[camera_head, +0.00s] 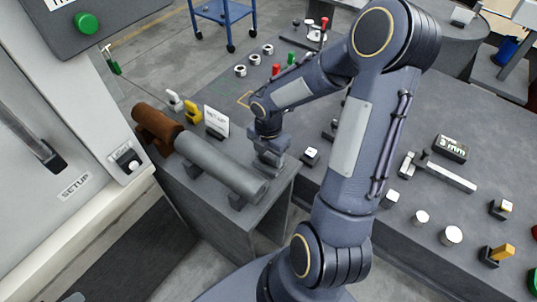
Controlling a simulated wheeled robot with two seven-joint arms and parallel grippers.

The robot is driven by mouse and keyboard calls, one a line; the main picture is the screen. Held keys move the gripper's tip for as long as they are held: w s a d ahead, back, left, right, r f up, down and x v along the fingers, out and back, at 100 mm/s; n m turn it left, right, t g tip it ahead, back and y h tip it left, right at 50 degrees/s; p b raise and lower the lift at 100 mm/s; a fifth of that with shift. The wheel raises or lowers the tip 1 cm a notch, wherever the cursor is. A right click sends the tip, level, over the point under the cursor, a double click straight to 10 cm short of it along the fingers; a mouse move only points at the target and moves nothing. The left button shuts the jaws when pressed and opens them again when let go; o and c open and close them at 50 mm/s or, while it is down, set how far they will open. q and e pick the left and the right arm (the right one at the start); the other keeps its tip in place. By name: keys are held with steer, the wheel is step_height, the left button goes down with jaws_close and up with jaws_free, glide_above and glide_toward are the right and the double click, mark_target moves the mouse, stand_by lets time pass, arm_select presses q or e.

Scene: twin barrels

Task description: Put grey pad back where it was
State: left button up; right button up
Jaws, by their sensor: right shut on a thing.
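My right gripper (267,166) points down beside the right part of a grey barrel (220,166), above the grey stand. It is shut on a small grey thing, which I take to be the grey pad; the fingers hide most of it and its edges blend with them. The grey barrel lies on dark supports, end to end with a brown barrel (157,127). I cannot tell whether the gripper or pad touches the barrel. My left gripper is not in view.
A white sign (216,121), a yellow piece (192,111) and a white piece (174,99) stand behind the barrels. A machine (60,120) stands at left.

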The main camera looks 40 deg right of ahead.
mark_target(268, 155)
steer(key=shift+f, duration=0.2)
steer(key=o, duration=0.9)
step_height(268, 155, up, 11)
steer(key=s+a+r+m+t+y, duration=0.1)
steer(key=s+a+r+m+t, duration=0.1)
steer(key=m, duration=0.5)
steer(key=s+a+r+m+t+y, duration=0.1)
steer(key=s+a+r+m, duration=0.1)
steer(key=s+a+m, duration=0.3)
steer(key=s+a+r+m+t+y, duration=0.1)
steer(key=s+a+r+m+t, duration=0.1)
steer(key=s+a+m, duration=0.2)
steer(key=shift+s+r+m+t+y, duration=0.15)
steer(key=shift+s+m, duration=0.35)
steer(key=shift+m, duration=0.65)
steer(key=shift+s+m+t+y, duration=0.1)
steer(key=shift+s+m, duration=0.45)
steer(key=shift+m, duration=0.65)
steer(key=shift+s+r+m+t+y, duration=0.15)
steer(key=shift+s+m, duration=0.35)
steer(key=shift+m, duration=0.65)
